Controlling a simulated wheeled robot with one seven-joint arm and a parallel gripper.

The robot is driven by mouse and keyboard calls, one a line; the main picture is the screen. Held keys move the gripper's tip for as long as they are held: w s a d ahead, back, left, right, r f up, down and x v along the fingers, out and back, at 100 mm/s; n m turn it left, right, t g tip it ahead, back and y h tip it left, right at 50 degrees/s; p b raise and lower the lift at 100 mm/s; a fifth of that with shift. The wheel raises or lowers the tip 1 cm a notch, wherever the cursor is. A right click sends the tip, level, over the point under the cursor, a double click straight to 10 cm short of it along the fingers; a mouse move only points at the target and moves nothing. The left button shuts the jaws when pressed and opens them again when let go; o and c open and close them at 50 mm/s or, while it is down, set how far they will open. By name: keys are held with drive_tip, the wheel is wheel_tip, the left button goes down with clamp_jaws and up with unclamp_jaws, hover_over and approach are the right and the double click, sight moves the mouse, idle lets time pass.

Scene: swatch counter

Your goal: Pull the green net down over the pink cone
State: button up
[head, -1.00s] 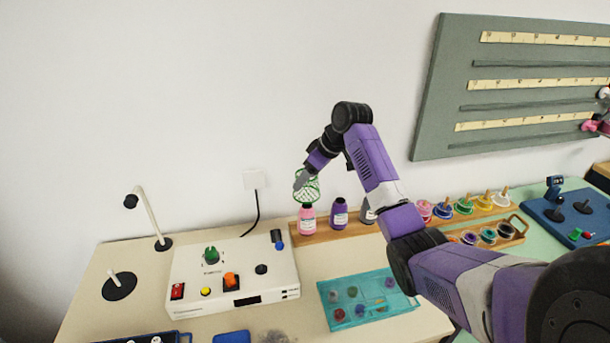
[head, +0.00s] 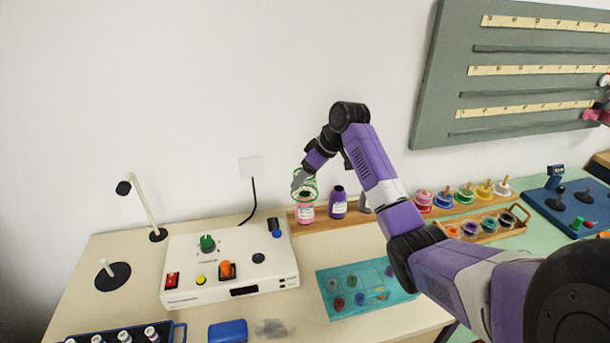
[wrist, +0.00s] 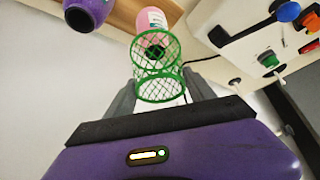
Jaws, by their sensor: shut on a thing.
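The green net (head: 305,184) is an open mesh sleeve with a rim at each end. My gripper (head: 300,179) is shut on its upper part. The pink cone (head: 306,214) looks like a pink bottle with a pale label and dark top, upright on a wooden strip at the wall. The net's lower end is around the dark top, and the pink body shows below it. In the wrist view the net (wrist: 158,68) lies between my fingers (wrist: 160,95), and the dark top shows through the mesh. The pink body (wrist: 158,20) shows beyond it.
A purple bottle (head: 338,205) stands close to the right of the pink one on the wooden strip (head: 315,224). A white control box (head: 190,290) is at left front. A teal tray (head: 400,293) lies in front. A lamp (head: 150,215) stands at far left.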

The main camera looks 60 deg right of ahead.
sight(315, 186)
drive_tip(key=shift+f+b, duration=1.9)
drive_tip(key=shift+f, duration=2.45)
drive_tip(key=o, duration=1.4)
drive_tip(key=shift+c, duration=0.2)
drive_tip(key=b+v, duration=0.1)
drive_tip(key=v, duration=0.6)
drive_tip(key=shift+s+r, duration=0.15)
drive_tip(key=shift+r, duration=0.2)
